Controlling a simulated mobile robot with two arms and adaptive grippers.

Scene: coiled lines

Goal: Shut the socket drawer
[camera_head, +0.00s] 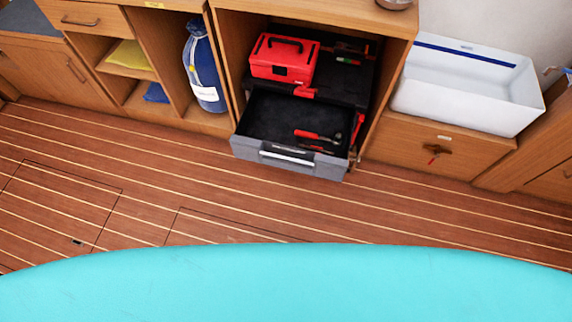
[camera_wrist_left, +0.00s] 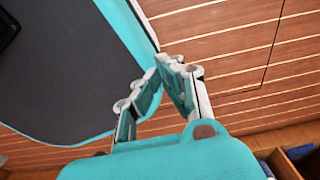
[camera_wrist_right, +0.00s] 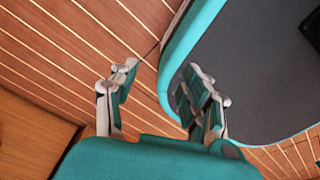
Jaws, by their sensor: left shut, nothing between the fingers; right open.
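The socket drawer (camera_head: 263,153) is a grey-fronted drawer pulled out of a black tool unit in the wooden cabinet. Its dark tray holds a red-handled tool (camera_head: 316,135) and another red tool near its right side. The front has a pale handle (camera_head: 286,154). No gripper shows in the head view, so both are away from the drawer. My left gripper (camera_wrist_left: 170,62) has its fingertips together, with nothing between them, above the floor beside my base. My right gripper (camera_wrist_right: 160,72) has its fingers apart and is empty.
A red toolbox (camera_head: 284,60) sits on the black unit (camera_head: 338,82). A blue bag (camera_head: 203,75) stands in the cubby to the left. A white sink (camera_head: 466,85) is to the right, above a closed wooden front (camera_head: 400,142). The plank floor (camera_head: 150,165) before the drawer is clear.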

